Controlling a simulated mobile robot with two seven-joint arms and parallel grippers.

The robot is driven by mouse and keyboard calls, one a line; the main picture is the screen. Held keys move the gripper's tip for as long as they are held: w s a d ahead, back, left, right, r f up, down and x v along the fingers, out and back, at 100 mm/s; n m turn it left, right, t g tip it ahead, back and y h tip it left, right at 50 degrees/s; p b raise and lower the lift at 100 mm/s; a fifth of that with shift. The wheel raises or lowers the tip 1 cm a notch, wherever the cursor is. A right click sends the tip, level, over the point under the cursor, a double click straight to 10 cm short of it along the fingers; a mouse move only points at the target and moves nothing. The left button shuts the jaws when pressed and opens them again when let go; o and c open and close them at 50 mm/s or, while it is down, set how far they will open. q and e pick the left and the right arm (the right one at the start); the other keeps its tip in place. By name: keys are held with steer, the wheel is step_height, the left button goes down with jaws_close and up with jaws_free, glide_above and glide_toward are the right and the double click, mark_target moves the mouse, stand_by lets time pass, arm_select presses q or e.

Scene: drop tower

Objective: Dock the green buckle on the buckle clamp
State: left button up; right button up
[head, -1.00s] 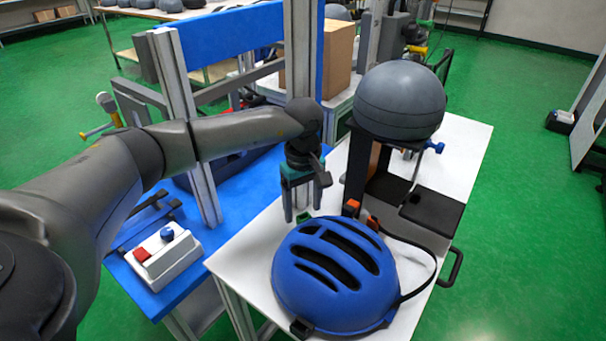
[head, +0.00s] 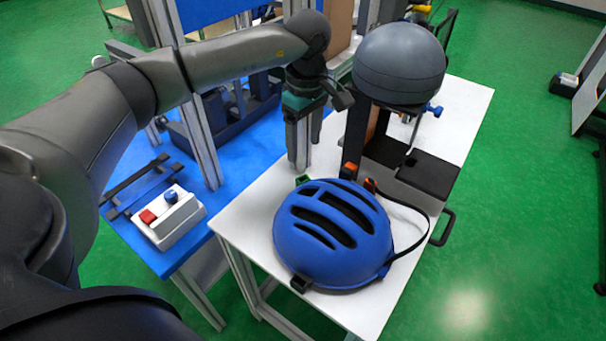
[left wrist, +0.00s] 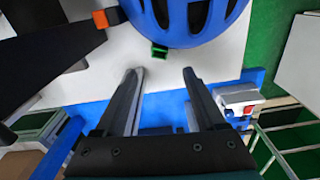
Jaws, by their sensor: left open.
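The green buckle (head: 302,180) is at the far edge of the blue helmet (head: 335,232), which lies on the white table. In the left wrist view the green buckle (left wrist: 159,51) shows at the helmet's rim, just beyond and between my fingertips. My left gripper (head: 300,166) points down over the table behind the buckle, open, with nothing between its fingers (left wrist: 160,73). An orange block (head: 350,169) sits at the foot of the black stand; I cannot tell whether it is the buckle clamp. My right gripper is not in view.
A grey dome (head: 399,62) tops the black stand right of my gripper. A red part (head: 370,186) sits by the helmet's black strap (head: 420,238). A white box with red and blue buttons (head: 170,218) stands on the blue bench. The table's right front is clear.

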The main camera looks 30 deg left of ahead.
arm_select(q)
steer(key=s+d+r+n+y, duration=0.2)
steer(key=d+n, duration=0.1)
steer(key=n, duration=1.7)
steer(key=n+t+b, duration=0.1)
steer(key=n+b, duration=0.2)
steer(key=n, duration=0.9)
glide_toward(304, 177)
steer(key=shift+s+d+f+y, duration=0.2)
steer(key=shift+s+f, duration=0.15)
steer(key=shift+f, duration=0.15)
steer(key=shift+s+d+f+y, duration=0.1)
steer(key=shift+s+d+f, duration=0.15)
steer(key=shift+f, duration=0.25)
steer(key=shift+a+b+x, duration=0.2)
steer(key=shift+b+x, duration=0.8)
steer(key=shift+x, duration=1.05)
steer(key=shift+w+a+f+t+b, duration=0.2)
steer(key=shift+f+b, duration=0.1)
steer(key=shift+f, duration=0.3)
steer(key=shift+w+a+f+t+b, duration=0.1)
steer(key=shift+a+f+b, duration=0.15)
steer(key=shift+f, duration=0.4)
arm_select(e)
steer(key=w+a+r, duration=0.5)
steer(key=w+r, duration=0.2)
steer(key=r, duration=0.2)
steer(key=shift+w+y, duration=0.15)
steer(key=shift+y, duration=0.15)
